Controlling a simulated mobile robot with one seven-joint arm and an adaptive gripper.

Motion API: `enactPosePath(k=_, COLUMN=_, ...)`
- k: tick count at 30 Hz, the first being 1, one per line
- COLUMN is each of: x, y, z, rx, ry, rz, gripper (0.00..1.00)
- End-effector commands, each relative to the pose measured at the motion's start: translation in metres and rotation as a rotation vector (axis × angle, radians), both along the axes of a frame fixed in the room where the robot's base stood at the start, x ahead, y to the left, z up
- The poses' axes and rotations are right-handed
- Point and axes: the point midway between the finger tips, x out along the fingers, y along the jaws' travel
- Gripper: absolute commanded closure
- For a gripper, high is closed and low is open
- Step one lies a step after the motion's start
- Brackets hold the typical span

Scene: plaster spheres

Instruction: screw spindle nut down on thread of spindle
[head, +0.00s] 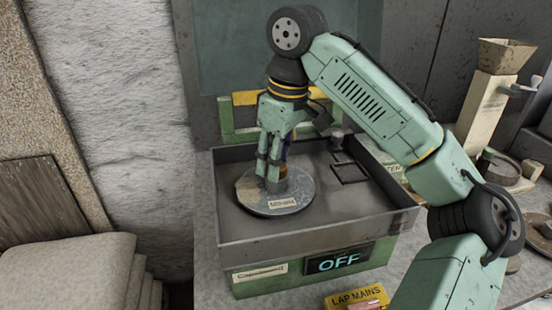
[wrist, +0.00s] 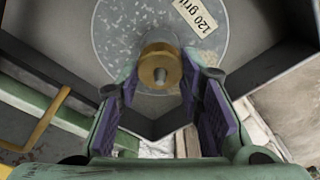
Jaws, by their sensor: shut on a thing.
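The brass spindle nut (wrist: 160,60) is a round collar at the middle of a grey speckled disc (wrist: 120,35) in the wrist view. A small dark spot shows at the centre of its near face, perhaps the spindle's end; the thread cannot be made out. My gripper (wrist: 160,76) is shut on the nut, with a purple-padded finger on each side. In the head view my gripper (head: 271,172) points down over the disc (head: 245,190), and a brownish bit of the nut (head: 282,173) shows beside the fingers. The spindle is otherwise hidden.
The disc lies in a grey open tray (head: 335,226) with raised walls around my gripper. An "OFF" display (head: 338,262) and yellow "LAP MAINS" box (head: 355,299) are in front.

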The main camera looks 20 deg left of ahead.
Motion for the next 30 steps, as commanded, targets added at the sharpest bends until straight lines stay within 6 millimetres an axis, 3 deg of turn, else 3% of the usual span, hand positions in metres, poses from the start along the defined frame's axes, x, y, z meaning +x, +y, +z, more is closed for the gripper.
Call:
enactPosePath(k=8, x=-0.0001, y=0.0001, z=0.0003, rx=0.000, ry=0.000, rz=-0.007, gripper=0.99)
enactPosePath(k=11, x=-0.0004, y=0.0000, z=0.0002, rx=0.000, ry=-0.001, rz=-0.081, gripper=0.99)
enactPosePath(k=30, x=0.0000, y=0.0001, z=0.0001, rx=0.000, ry=-0.004, rz=-1.058, gripper=0.99)
